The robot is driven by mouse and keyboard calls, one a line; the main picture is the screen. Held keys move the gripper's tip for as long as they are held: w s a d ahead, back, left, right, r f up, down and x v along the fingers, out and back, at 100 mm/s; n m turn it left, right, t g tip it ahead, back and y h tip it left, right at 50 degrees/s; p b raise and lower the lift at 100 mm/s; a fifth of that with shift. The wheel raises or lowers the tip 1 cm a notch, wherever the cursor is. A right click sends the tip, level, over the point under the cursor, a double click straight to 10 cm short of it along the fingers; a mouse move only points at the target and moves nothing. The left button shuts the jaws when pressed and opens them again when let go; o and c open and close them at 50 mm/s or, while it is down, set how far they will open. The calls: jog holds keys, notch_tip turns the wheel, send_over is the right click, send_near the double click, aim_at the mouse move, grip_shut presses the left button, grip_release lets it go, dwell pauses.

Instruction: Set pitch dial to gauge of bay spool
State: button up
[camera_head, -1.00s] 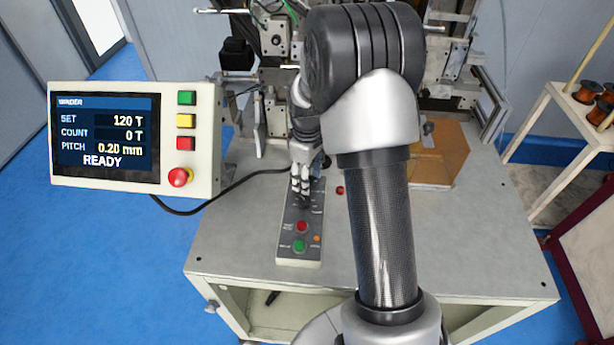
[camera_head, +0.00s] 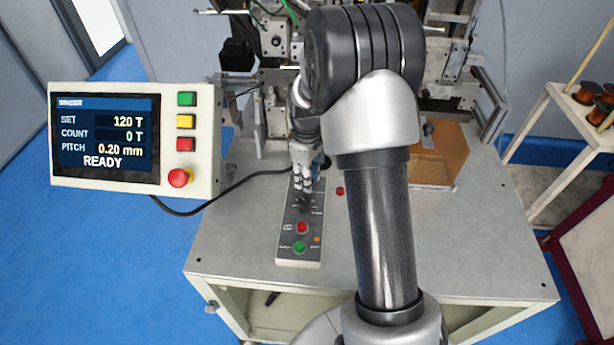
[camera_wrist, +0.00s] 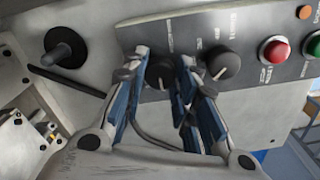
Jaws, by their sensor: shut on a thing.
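My gripper (camera_wrist: 160,75) is shut on a black dial knob (camera_wrist: 160,70) of the control panel, one finger on each side. A second black knob with a white pointer line (camera_wrist: 222,62) sits beside it, just outside the right finger. The labels are too blurred to tell which is the pitch dial. In the head view my gripper (camera_head: 305,190) is low over the far end of the grey control panel (camera_head: 299,257) and hides the dials. The display (camera_head: 105,138) reads SET 120 T, COUNT 0 T, PITCH 0.20 mm, READY. No spool gauge is readable.
The panel has a red button (camera_head: 302,228) and a green button (camera_head: 299,247). A black post (camera_wrist: 65,48) stands left of the fingers in the wrist view. Copper spools (camera_head: 588,92) stand on a rack (camera_head: 555,95) at the right. The table front is clear.

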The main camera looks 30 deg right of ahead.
jog(key=m+p, duration=0.1)
jog(key=m, duration=0.3)
jog(key=shift+r+m, duration=0.1)
jog(key=shift+m, duration=0.2)
jog(key=shift+m+p, duration=0.4)
jog(key=shift+m, duration=1.8)
jog(key=o, duration=1.1)
notch_tip(320, 180, up, 12)
jog(key=shift+f, duration=0.1)
